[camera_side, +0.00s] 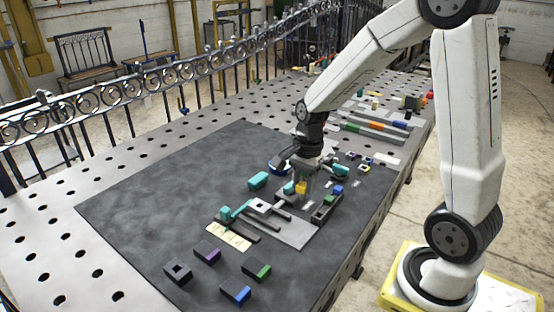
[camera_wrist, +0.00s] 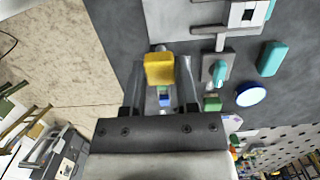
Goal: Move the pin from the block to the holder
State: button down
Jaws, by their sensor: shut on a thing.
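My gripper (camera_side: 303,176) is above the grey plate near the middle of the dark mat. It is shut on a yellow pin (camera_side: 301,188), which also shows between the two fingers in the wrist view (camera_wrist: 159,68). The pin's lower end and what lies under it are hidden. Near the front of the mat, a black block (camera_side: 178,272) has an empty square opening. I cannot tell which of these is the block or the holder.
Dark blocks with purple (camera_side: 207,251), green (camera_side: 256,270) and blue (camera_side: 236,294) parts stand at the mat's front. A narrow tray (camera_side: 325,208) with small coloured pieces is right of my gripper. A teal block (camera_side: 258,180) lies to its left. The mat's left side is clear.

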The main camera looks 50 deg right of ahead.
jog(key=s+d+f, duration=0.1)
jog(key=d+f, duration=0.3)
jog(key=d, duration=0.3)
jog(key=shift+s+d+f, duration=0.2)
jog(key=shift+s+f, duration=0.05)
jog(key=shift+f, duration=0.05)
jog(key=shift+f, duration=0.15)
jog(key=shift+f, duration=1.9)
jog(key=shift+f, duration=1.85)
dwell(1.3)
grip_release()
dwell(0.4)
jog(key=shift+r, duration=0.1)
